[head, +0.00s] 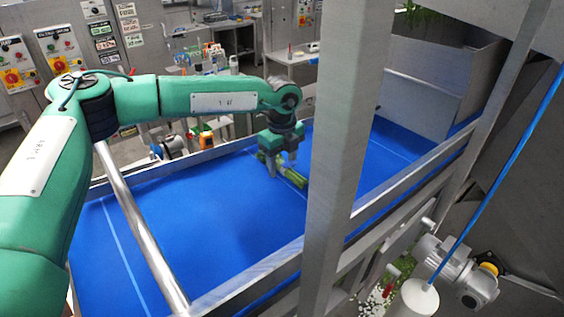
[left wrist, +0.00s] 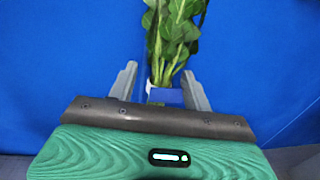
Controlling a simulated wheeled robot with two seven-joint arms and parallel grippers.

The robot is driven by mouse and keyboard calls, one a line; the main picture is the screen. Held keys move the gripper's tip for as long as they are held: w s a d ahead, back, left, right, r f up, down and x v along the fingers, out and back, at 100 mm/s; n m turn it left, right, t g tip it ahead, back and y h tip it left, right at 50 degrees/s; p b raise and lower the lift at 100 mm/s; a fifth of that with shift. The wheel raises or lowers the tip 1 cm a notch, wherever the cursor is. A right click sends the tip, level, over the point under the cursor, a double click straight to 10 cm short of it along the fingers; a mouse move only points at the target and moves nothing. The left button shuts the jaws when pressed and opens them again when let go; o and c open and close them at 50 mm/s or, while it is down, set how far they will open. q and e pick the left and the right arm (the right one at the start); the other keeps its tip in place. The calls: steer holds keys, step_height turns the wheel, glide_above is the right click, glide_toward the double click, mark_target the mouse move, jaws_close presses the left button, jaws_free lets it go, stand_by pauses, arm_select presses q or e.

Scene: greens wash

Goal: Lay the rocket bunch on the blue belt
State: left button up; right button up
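The rocket bunch (head: 291,175) is a slim green bundle over the blue belt (head: 190,215) in the head view, and appears to lie on it. In the left wrist view the bunch (left wrist: 172,40) shows leaves at the top and pale stems with a light band lower down. My left gripper (head: 279,160) is directly over the bunch's stem end. In the wrist view its two fingers (left wrist: 158,82) stand apart on either side of the stems, with blue showing at the left finger. The right gripper is not in view.
A metal post (head: 337,130) rises in front of the belt. Metal side rails (head: 250,275) edge the belt, and a steel bin (head: 425,95) stands at its far right end. A motor (head: 465,275) sits at lower right. Much of the belt is bare.

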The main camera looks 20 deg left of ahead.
mark_target(282, 163)
arm_select(q)
step_height(282, 163, up, 12)
steer(key=shift+r, duration=0.15)
stand_by(0.4)
